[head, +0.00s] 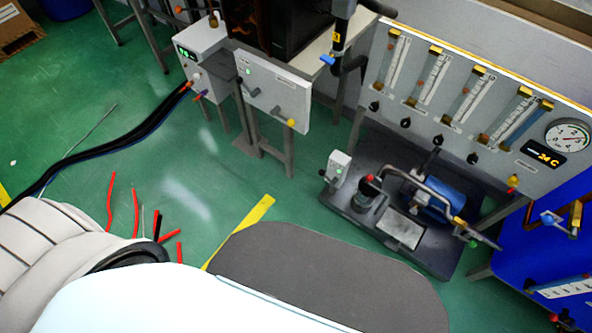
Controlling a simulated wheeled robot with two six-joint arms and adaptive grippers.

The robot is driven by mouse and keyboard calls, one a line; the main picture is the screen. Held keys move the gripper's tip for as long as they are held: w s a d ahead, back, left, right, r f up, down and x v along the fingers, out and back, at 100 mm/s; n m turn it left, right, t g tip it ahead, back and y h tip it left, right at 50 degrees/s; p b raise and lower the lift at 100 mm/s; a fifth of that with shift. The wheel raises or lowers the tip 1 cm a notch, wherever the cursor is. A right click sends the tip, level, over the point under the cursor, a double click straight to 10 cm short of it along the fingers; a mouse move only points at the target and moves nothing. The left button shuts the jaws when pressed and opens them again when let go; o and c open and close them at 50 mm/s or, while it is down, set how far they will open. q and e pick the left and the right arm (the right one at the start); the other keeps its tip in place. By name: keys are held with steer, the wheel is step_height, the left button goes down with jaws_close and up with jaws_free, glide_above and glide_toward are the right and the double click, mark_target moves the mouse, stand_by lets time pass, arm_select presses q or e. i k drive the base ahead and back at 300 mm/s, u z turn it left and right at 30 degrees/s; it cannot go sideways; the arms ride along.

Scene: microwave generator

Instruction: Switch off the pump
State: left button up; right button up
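The pump (440,195), with a blue cylindrical body, sits on a dark base plate (440,262) on the floor at the right. A small light-grey switch box (339,166) stands at the left end of the plate. A small green spot shows on the box; the exact switch position is too small to tell. A dark round fitting with a red top (370,183) stands beside the box on the plate. Neither of my grippers shows in the view, and nothing of mine touches the pump or the box.
A flowmeter panel (470,90) with a round gauge (568,136) stands behind the pump. A grey panel with levers (273,92) stands at the top middle. Black hoses (120,147) and red pieces (136,208) lie at the left. Green floor is clear left of the pump.

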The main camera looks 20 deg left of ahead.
mark_target(321, 172)
steer(key=u, duration=0.35)
steer(key=k, duration=1.3)
steer(key=z, duration=0.65)
steer(key=i, duration=0.75)
steer(key=z, duration=0.55)
steer(key=i, duration=1.05)
steer(key=u, duration=0.85)
steer(key=i, duration=0.5)
steer(key=u, duration=0.5)
